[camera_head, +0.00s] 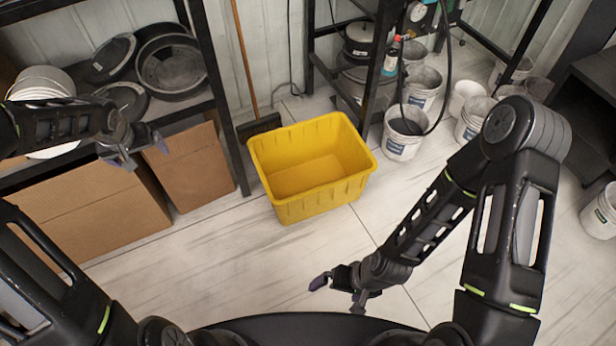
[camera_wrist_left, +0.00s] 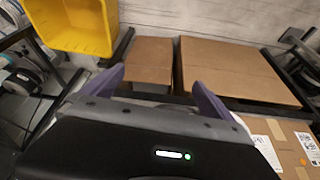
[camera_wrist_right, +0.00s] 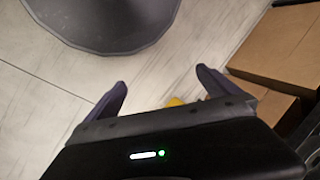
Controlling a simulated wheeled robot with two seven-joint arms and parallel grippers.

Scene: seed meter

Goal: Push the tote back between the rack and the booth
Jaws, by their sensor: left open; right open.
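The yellow tote (camera_head: 312,165), open and empty, sits upright on the floor near the wall, between the dark rack (camera_head: 226,120) on the left and a black frame on the right, seemingly the booth (camera_head: 376,75). A corner of the tote shows at the upper left of the left wrist view (camera_wrist_left: 72,25). My left gripper (camera_head: 126,162) is open and empty over the cardboard boxes, left of the tote. My right gripper (camera_head: 338,290) is open and empty, in front of the tote and apart from it. A yellow patch shows behind it in the right wrist view.
A broom (camera_head: 258,120) leans on the wall behind the tote's left corner. Cardboard boxes (camera_head: 190,170) stand under the rack. A white bucket (camera_head: 402,140) with a hose stands close to the tote's right.

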